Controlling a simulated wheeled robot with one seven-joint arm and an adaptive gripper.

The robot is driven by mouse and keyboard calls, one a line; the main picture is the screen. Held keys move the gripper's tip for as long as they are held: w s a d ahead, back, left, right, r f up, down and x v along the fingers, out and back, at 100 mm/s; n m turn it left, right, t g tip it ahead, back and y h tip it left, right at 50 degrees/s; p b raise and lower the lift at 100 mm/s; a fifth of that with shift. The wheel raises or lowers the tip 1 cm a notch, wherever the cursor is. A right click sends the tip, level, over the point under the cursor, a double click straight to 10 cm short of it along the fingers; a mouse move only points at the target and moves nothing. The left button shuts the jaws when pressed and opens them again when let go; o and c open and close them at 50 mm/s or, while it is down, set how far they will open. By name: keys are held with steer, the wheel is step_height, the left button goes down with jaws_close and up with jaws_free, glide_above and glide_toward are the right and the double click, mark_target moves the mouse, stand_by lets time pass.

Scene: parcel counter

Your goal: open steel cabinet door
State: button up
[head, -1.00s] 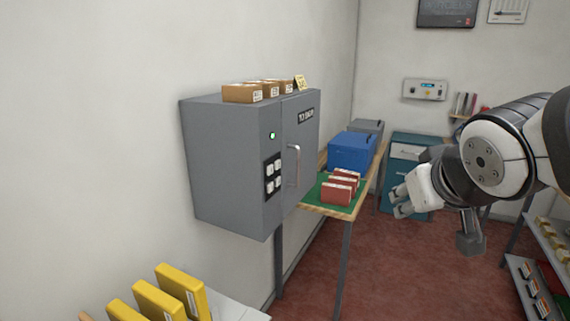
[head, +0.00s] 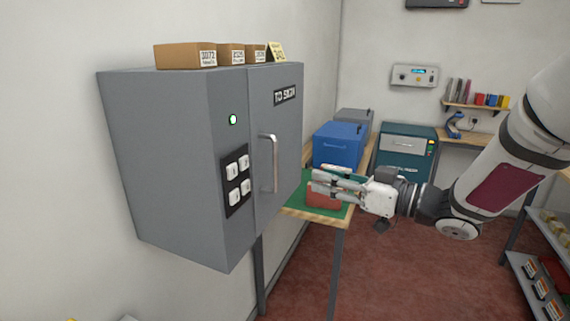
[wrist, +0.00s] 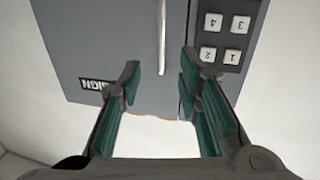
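The grey steel cabinet (head: 190,150) hangs on the left wall, its door (head: 282,125) closed. A vertical metal bar handle (head: 271,162) is on the door, beside a panel of several numbered buttons (head: 237,180). A small light above the panel glows whitish green. My gripper (head: 318,186) is to the right of the handle, apart from it, with its fingers pointing at the cabinet. In the wrist view the fingers (wrist: 160,85) are spread wide and empty, and the handle (wrist: 162,35) shows ahead between them, upside down.
Several cardboard boxes (head: 185,55) and a yellow sign stand on the cabinet top. Behind my gripper is a table with a green mat (head: 298,201), red items and a blue box (head: 338,146). The space between gripper and door is clear.

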glide_above(276, 186)
steer(key=shift+w, duration=0.35)
stand_by(0.3)
jaws_close()
